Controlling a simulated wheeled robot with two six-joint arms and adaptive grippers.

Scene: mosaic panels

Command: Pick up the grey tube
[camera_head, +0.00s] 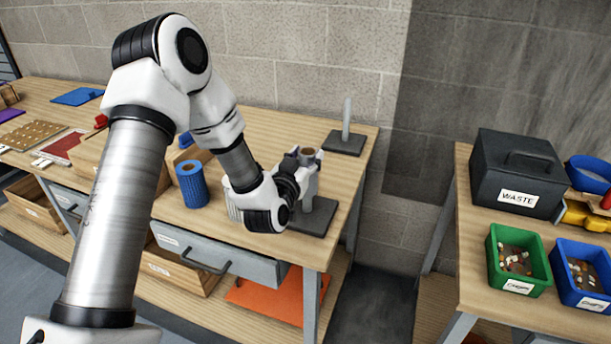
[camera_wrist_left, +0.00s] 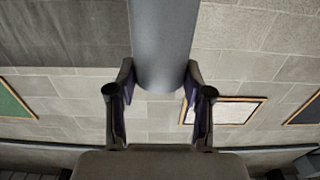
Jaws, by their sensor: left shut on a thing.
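The grey tube (camera_head: 308,158), with a brown inner rim, is upright at the right end of the wooden workbench (camera_head: 330,240). My left gripper (camera_head: 303,168) is shut on it from the left side. In the left wrist view the tube (camera_wrist_left: 161,45) sits between the two fingers (camera_wrist_left: 160,98). Below the tube a grey post on a dark square base (camera_head: 316,217) shows. I cannot tell whether the tube is still around this post. The gripper and wrist hide part of the tube. My right gripper is not in view.
A second post stand (camera_head: 345,140) is behind. A blue ribbed tube (camera_head: 192,185) and a partly hidden whitish ribbed item (camera_head: 233,203) stand left of my wrist. A second table holds a waste box (camera_head: 515,175), a green bin (camera_head: 518,262) and a blue bin (camera_head: 583,275).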

